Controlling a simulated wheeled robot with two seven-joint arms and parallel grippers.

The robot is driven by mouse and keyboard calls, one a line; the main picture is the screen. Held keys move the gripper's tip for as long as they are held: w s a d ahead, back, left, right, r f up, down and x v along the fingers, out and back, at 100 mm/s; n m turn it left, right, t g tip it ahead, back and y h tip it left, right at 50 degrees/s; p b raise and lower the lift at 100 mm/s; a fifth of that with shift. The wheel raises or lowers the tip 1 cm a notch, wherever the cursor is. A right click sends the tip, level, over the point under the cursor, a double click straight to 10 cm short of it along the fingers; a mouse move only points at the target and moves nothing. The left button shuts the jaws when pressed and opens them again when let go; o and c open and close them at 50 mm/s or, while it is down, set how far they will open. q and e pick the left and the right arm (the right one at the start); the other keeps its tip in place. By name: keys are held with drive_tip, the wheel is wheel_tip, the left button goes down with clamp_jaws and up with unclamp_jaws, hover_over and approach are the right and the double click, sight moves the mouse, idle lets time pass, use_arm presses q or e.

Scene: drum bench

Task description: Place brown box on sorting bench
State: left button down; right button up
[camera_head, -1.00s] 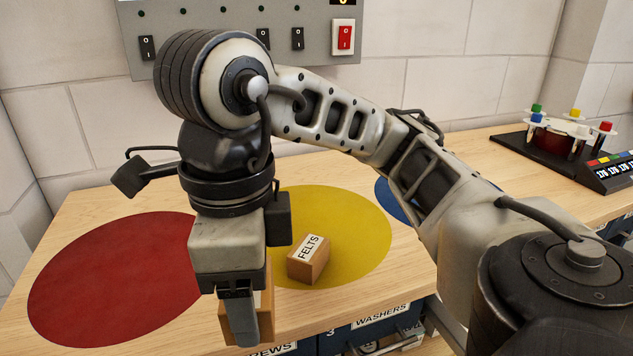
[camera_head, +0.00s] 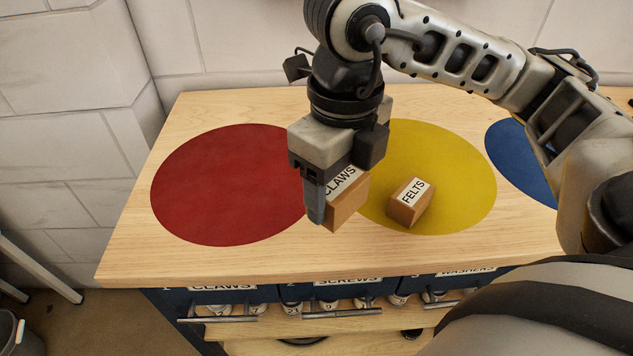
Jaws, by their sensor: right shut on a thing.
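My right gripper (camera_head: 318,205) points down over the sorting bench and is shut on a brown box labelled CLAWS (camera_head: 345,203). The gripper's finger and body hide part of this box and its label. The box is between the red circle (camera_head: 215,190) and the yellow circle (camera_head: 455,175) in the picture; I cannot tell whether it touches the top. A second brown box, labelled FELTS (camera_head: 409,203), sits on the yellow circle, just right of the held box and apart from it. The sorting bench (camera_head: 190,265) has a light wooden top. My left gripper is out of view.
A blue circle (camera_head: 515,150) lies at the right, partly behind my right arm. Dark drawers (camera_head: 300,292) labelled CLAWS, SCREWS and WASHERS sit under the front edge, with handles and small containers. A bin (camera_head: 12,335) stands at lower left. The red circle is clear.

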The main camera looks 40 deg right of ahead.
drive_tip(key=w+f, duration=0.2)
drive_tip(key=w+d+f, duration=0.1)
drive_tip(key=w+f, duration=0.3)
drive_tip(key=w, duration=0.1)
drive_tip(key=shift+d+f, duration=0.25)
drive_tip(key=shift+w+d+f+p, duration=0.1)
drive_tip(key=shift+w+f+p, duration=0.1)
drive_tip(key=shift+f, duration=0.85)
drive_tip(key=shift+w+f+p, duration=0.1)
drive_tip(key=shift+w+f, duration=0.05)
drive_tip(key=shift+f, duration=0.85)
drive_tip(key=o, duration=0.6)
drive_tip(key=shift+f, duration=0.1)
drive_tip(key=o, duration=0.4)
wheel_tip(320, 180, up, 12)
drive_tip(key=shift+r, duration=0.25)
drive_tip(key=shift+s, duration=0.1)
